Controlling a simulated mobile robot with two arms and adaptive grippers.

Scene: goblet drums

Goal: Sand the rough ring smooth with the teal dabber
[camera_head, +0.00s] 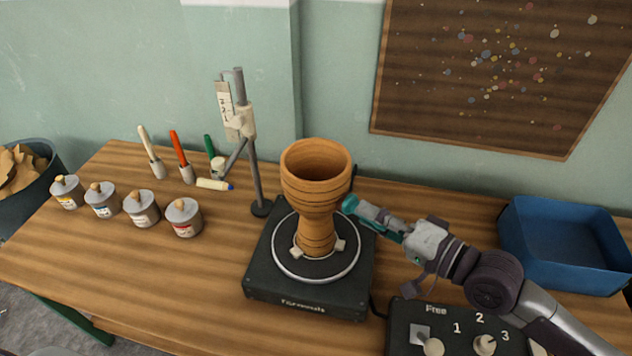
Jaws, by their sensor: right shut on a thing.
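A goblet drum body (316,190) of brown wood stands upright on a round turntable plate (284,262), held by small pale clamps at its foot. Dark lines ring its waist and foot; I cannot tell which is the rough ring. My right gripper (388,223) comes in from the right and is shut on the teal dabber (351,205). The dabber's round tip points left at the drum's side, just below the bowl. I cannot tell whether it touches. My left gripper is not in view.
A measuring stand (254,170) rises behind the turntable. A blue bin (562,250) is at right, a control box (455,330) in front. The table's left front is clear.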

